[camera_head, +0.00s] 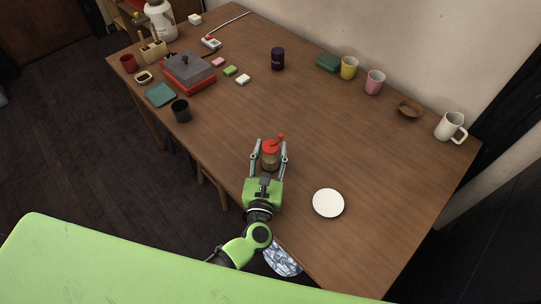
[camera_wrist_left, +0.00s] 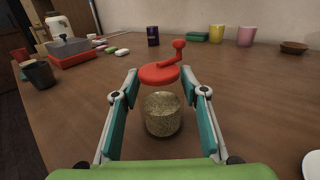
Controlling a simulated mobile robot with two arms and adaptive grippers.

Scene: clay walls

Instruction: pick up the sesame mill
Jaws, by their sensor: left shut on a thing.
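The sesame mill has a red lid with a crank (camera_head: 270,147) and a clear body full of tan seeds; it is upright near the front edge of the table. It also shows in the left wrist view (camera_wrist_left: 163,114), centred between the fingers. My left gripper (camera_head: 270,143) has its two fingers on either side of the mill and is shut on it. In the left wrist view the fingers hide none of the mill's front. I cannot tell whether its base touches the table. My right gripper is not in view.
The wooden table (camera_head: 330,130) is clear around the mill. A white plate (camera_head: 328,203) lies to its right. A black cup (camera_head: 181,111), a teal square (camera_head: 160,95) and a red-and-grey box (camera_head: 190,72) stand left. A dark jar (camera_head: 278,59) and several cups stand farther back.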

